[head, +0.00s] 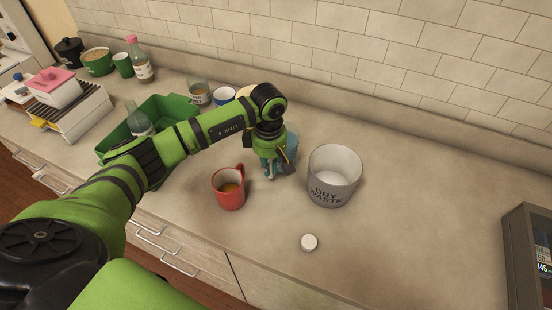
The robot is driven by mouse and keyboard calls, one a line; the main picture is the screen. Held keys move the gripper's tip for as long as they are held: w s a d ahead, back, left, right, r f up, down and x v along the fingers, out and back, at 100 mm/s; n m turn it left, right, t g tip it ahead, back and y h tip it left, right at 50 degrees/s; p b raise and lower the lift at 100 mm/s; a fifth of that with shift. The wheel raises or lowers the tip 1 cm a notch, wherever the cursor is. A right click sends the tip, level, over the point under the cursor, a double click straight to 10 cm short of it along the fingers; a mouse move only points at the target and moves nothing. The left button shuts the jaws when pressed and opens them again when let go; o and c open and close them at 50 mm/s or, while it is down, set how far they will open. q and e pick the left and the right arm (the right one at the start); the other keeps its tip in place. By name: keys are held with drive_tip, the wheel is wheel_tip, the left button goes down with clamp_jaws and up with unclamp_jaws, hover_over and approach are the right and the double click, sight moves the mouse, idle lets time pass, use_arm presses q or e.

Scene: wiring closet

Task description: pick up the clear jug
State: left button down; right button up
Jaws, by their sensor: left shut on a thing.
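My left arm reaches in from the left, and its left gripper (274,170) points down at the middle of the counter. The gripper is shut on a bluish see-through vessel, which looks like the clear jug (291,146). The gripper and wrist hide most of the jug, so its handle and contents cannot be made out. I cannot tell whether its base touches the counter. My right gripper is not in view.
A red mug (228,190) with brown liquid stands just left of the gripper. A grey "DRY WASTE" bin (333,181) stands close on the right. A white cap (309,242) lies in front. A green crate (180,106) is behind my arm. The right counter is mostly clear.

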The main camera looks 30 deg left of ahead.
use_arm(q)
drive_tip(key=shift+w+r, duration=0.15)
drive_tip(key=shift+r, duration=0.2)
wheel_tip(320, 180, up, 8)
drive_tip(key=b, duration=0.4)
drive_tip(key=shift+r, duration=0.75)
drive_tip(key=shift+d, duration=0.1)
